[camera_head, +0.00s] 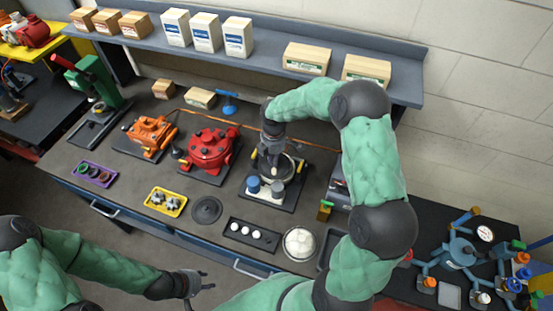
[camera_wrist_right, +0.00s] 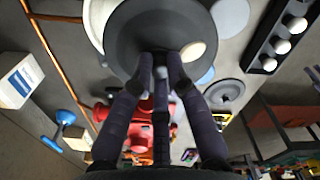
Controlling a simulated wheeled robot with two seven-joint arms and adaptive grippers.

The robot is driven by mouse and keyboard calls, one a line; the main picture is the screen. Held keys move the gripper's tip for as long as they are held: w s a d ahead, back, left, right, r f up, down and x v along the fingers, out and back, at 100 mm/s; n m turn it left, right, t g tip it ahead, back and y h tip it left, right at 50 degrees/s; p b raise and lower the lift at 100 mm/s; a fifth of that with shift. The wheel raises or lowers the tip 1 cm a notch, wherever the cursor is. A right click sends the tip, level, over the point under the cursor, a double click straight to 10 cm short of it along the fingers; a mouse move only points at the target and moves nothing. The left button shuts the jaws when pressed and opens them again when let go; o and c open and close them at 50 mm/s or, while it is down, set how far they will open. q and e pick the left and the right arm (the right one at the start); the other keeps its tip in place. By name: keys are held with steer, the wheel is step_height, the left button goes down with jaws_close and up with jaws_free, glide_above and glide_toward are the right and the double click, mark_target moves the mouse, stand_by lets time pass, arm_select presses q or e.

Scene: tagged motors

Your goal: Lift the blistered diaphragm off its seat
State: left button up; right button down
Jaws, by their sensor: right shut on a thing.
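A dark grey disc, the diaphragm (camera_wrist_right: 135,35), fills the top of the right wrist view. It has a pale oval bump (camera_wrist_right: 192,51) near its edge. In the head view my right gripper (camera_head: 272,150) points down over the open pump body on a black base plate (camera_head: 258,197). My fingers and arm partly hide the disc there, and I cannot tell whether it touches its seat. My left gripper (camera_head: 197,284) is open and empty in front of the bench, low in the head view.
An orange motor (camera_head: 150,136) and a red motor (camera_head: 209,150) stand left of the pump. A shelf (camera_head: 270,52) with boxes runs behind.

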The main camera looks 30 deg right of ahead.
steer(key=s+a+r+p, duration=0.1)
steer(key=s+a+r, duration=0.6)
steer(key=r, duration=0.1)
steer(key=shift+a+r+p, duration=0.2)
steer(key=shift+a+p, duration=0.05)
steer(key=shift+p, duration=0.05)
stand_by(0.3)
